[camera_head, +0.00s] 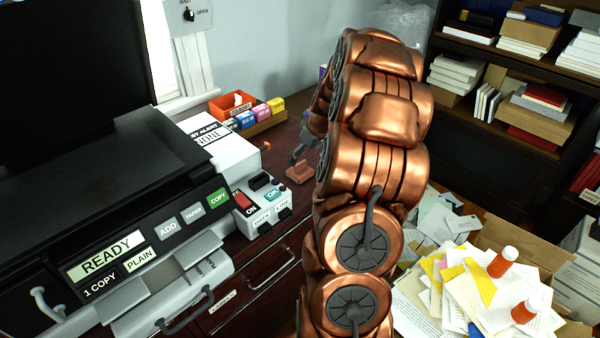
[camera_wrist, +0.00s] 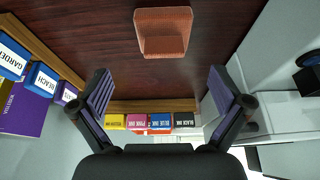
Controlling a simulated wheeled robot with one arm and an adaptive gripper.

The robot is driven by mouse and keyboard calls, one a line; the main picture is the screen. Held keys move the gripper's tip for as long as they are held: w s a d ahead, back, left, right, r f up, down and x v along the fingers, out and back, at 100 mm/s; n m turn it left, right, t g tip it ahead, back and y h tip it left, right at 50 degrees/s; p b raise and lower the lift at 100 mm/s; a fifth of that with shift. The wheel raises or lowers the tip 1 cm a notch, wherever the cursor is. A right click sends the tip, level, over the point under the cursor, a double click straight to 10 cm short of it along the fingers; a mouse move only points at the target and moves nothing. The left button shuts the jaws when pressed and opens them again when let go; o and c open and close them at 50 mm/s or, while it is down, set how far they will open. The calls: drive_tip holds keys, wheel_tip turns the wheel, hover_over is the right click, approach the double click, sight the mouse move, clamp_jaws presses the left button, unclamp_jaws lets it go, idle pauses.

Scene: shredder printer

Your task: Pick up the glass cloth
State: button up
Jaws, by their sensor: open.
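The glass cloth looks like a folded, orange-brown piece with a raised flap. In the wrist view the cloth (camera_wrist: 163,32) lies on the dark wood top, at the upper middle. In the head view the cloth (camera_head: 300,173) is small, just left of my copper arm. My gripper (camera_wrist: 165,92) is open and empty, its two purple-padded fingers wide apart on either side of the picture. The cloth sits beyond the fingertips, roughly centred between them, and is not touched. In the head view most of my gripper is hidden behind my arm.
Ink boxes (camera_wrist: 152,121) stand in a wooden tray at the back, with an orange bin (camera_head: 232,104) beside them. Wood around the cloth is clear.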

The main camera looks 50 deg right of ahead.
sight(301, 163)
drive_tip(key=shift+s+a+p+x, duration=0.15)
drive_tip(key=shift+p+x, duration=0.35)
drive_tip(key=shift+x, duration=1)
drive_tip(key=shift+s+a+p+x, duration=0.1)
drive_tip(key=shift+p+x, duration=0.4)
drive_tip(key=shift+x, duration=1.05)
drive_tip(key=shift+f, duration=0.1)
drive_tip(key=c, duration=1.1)
wheel_tip(301, 163, up, 10)
drive_tip(key=shift+r+b, duration=0.1)
drive_tip(key=shift+b, duration=1.15)
drive_tip(key=o, duration=0.5)
drive_tip(key=c, duration=0.5)
drive_tip(key=shift+s, duration=0.1)
